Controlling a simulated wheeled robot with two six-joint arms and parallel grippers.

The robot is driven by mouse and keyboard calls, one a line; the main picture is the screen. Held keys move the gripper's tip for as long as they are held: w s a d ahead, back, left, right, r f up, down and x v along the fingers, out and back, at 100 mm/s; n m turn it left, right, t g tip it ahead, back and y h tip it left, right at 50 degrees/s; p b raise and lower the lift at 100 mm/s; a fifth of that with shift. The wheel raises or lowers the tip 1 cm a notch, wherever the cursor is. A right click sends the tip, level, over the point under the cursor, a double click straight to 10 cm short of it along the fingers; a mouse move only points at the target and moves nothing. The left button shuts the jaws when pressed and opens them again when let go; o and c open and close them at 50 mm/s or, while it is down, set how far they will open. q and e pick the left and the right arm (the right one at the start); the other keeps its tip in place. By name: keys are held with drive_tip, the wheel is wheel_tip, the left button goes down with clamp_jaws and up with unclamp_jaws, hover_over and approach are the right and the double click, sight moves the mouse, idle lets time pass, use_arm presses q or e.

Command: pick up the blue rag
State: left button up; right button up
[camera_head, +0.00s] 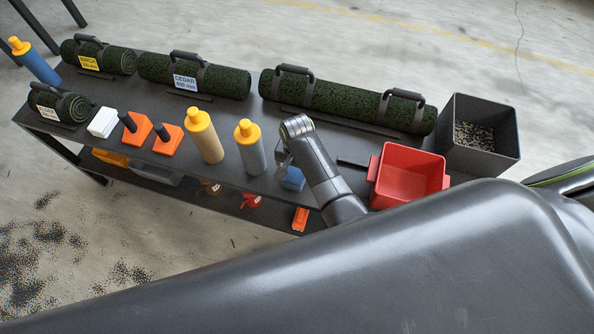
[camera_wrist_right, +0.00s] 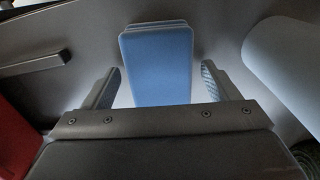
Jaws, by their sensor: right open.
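The blue rag (camera_head: 292,179) is a small folded stack on the dark bench, partly hidden by my right arm in the head view. In the right wrist view the rag (camera_wrist_right: 157,62) lies between and ahead of the two fingers. My left gripper does not show.
A blue-grey bottle with yellow cap (camera_head: 250,150) stands close left of the rag. A red bin (camera_head: 409,178) is to the right, with a dark handle (camera_head: 352,163) between. A grey bin of granules (camera_head: 481,133) stands beyond. Turf rolls (camera_head: 338,100) line the back.

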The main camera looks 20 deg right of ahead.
drive_tip(key=shift+c, duration=0.3)
drive_tip(key=c, duration=1)
drive_tip(key=shift+r, duration=0.1)
wheel_tip(320, 180, up, 18)
drive_tip(key=p, duration=2)
